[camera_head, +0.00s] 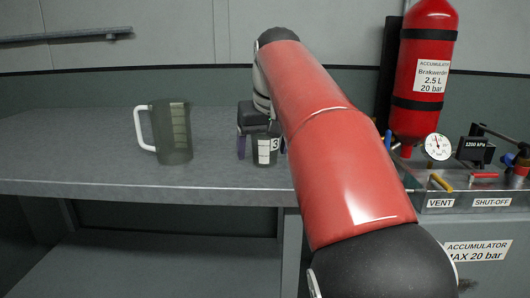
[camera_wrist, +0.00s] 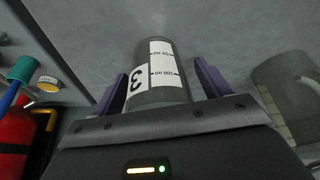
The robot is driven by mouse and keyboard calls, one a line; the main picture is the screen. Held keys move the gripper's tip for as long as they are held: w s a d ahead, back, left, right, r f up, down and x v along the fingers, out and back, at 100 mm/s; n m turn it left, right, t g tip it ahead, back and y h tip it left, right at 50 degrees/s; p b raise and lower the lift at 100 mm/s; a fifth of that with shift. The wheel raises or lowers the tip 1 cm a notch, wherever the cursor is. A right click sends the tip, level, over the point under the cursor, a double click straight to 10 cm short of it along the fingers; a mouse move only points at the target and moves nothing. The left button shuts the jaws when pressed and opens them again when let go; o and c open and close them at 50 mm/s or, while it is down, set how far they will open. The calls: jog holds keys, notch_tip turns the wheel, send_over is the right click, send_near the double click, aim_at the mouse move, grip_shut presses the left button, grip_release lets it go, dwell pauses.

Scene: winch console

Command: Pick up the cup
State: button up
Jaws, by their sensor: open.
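The cup (camera_head: 265,152) is small, dark grey-green and see-through, with a white label marked 3 and a volume scale. It stands on the grey counter, and the black gripper body hides its upper part in the head view. My gripper (camera_head: 262,148) is open above it, with its purple fingers down on either side. In the wrist view the cup (camera_wrist: 158,70) lies between the two fingers of my gripper (camera_wrist: 160,85). A gap shows at the right finger; whether the left one touches cannot be told.
A larger see-through jug (camera_head: 176,135) with a white handle stands left on the counter (camera_head: 90,150). At right are a red accumulator cylinder (camera_head: 420,110), a pressure gauge (camera_head: 438,147) and valve levers. The counter's front edge is close to the cup.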

jog(key=shift+c, duration=0.4)
jog(key=c, duration=1)
jog(key=shift+r, duration=0.2)
